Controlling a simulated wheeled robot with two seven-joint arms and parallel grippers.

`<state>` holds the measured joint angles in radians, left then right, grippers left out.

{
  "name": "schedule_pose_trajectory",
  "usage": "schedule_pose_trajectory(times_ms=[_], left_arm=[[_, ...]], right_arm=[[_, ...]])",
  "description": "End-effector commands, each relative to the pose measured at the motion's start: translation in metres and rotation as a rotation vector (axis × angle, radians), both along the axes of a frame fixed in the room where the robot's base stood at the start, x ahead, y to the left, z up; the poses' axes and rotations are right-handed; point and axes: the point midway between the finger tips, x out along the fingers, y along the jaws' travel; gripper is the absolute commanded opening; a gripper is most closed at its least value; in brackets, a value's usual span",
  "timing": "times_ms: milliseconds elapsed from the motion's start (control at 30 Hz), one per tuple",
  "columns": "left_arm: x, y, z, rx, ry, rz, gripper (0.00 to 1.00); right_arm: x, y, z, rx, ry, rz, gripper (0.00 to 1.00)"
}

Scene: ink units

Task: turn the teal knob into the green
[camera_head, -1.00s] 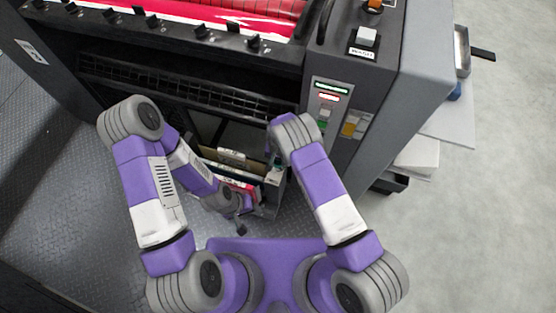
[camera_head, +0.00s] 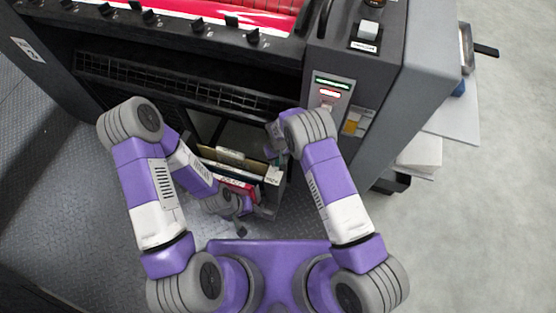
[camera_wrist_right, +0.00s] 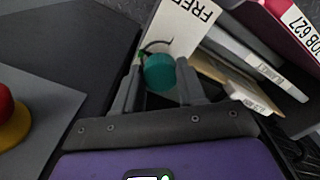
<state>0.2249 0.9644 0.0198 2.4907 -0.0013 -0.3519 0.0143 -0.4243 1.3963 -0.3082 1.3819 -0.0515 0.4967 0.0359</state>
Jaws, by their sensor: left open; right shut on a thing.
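The teal knob (camera_wrist_right: 160,72) shows in the right wrist view between the two fingers of my right gripper (camera_wrist_right: 160,80), which is shut on it. A white plate (camera_wrist_right: 182,28) lettered "FREE" is behind the knob, with a thin dark arc and a small green mark (camera_wrist_right: 143,56) at the knob's upper left. The rest of the scale is hidden. In the head view my right gripper (camera_head: 277,138) is by the front of the press, and the knob cannot be made out there. My left gripper (camera_head: 241,230) is open and empty, low over the floor.
A rack of folders (camera_head: 238,165) stands below the press (camera_head: 190,90), close to both grippers. A red push button (camera_wrist_right: 8,105) on a yellow base is at the left of the right wrist view. A control panel (camera_head: 331,92) is above the right arm. Floor is free at right.

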Motion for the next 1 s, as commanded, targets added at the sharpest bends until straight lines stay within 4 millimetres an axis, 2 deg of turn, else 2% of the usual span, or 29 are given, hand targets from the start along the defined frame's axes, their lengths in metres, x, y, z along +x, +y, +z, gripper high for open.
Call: schedule_pose_trajectory(times_ms=[400, 967, 1000], left_arm=[[0.0000, 0.0000, -0.0086, 0.000, 0.000, 0.000, 0.51], [0.0000, 0.0000, -0.0093, 0.000, 0.000, 0.000, 0.51], [0.0000, 0.0000, -0.0093, 0.000, 0.000, 0.000, 0.51]], right_arm=[[0.0005, -0.0005, -0.0002, 0.000, -0.001, 0.209, 0.09], [0.0003, -0.0003, 0.0003, 0.000, 0.000, 0.242, 0.09], [0.0004, -0.0003, 0.0003, 0.000, 0.000, 0.242, 0.43]])
